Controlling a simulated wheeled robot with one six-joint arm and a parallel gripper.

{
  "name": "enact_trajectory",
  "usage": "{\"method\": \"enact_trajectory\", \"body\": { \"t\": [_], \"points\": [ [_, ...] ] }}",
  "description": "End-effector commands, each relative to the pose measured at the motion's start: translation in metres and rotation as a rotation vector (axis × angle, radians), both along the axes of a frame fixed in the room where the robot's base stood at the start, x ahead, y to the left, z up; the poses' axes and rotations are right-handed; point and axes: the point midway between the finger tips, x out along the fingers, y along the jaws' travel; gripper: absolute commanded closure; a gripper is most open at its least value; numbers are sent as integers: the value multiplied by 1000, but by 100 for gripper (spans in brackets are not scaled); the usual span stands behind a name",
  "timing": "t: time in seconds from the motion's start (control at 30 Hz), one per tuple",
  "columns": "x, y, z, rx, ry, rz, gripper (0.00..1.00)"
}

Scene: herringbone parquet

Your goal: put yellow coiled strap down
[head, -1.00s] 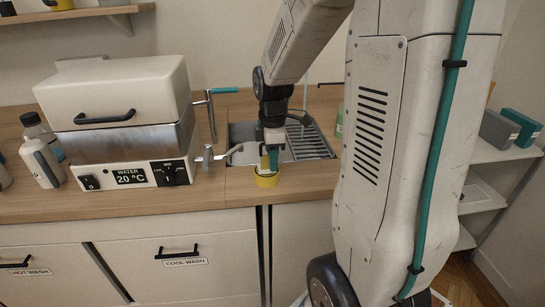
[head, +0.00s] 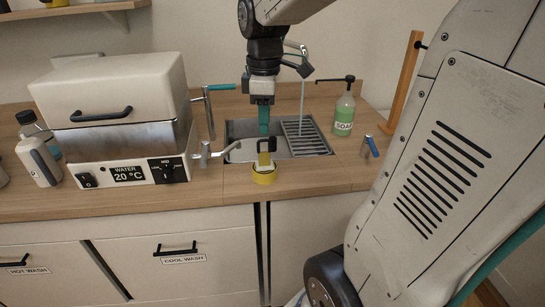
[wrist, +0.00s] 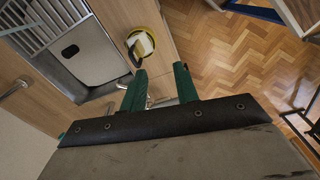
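The yellow coiled strap (head: 264,177) rests on the wooden counter near its front edge, in front of the sink. Its pale end with a black buckle stands up from the coil. The strap also shows in the wrist view (wrist: 131,46), beyond my left fingertip. My gripper (head: 264,132) is above the strap, pointing down, clear of the coil. In the wrist view its two green fingers (wrist: 161,69) are apart with nothing between them.
A washer unit (head: 125,130) with a levered tap stands left of the strap. Behind are the sink (head: 240,130) and its drain rack. A soap bottle (head: 344,115) and a small blue-topped item (head: 371,148) are at the right. The counter edge is close in front.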

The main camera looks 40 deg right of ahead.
Motion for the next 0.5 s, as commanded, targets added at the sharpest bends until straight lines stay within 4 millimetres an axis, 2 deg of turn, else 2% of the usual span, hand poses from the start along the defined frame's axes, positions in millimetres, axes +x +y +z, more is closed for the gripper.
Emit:
{"method": "enact_trajectory", "body": {
  "t": [0.03,0.1,0.2,0.33,0.5],
  "points": [
    [-17,21,6,-3,-17,-65,70],
    [-44,47,8,1,-34,-196,70],
    [-82,76,6,12,-58,-383,70],
    [-123,101,-4,32,-77,-587,70],
    [-152,114,-14,52,-90,-748,70]
  ]
}}
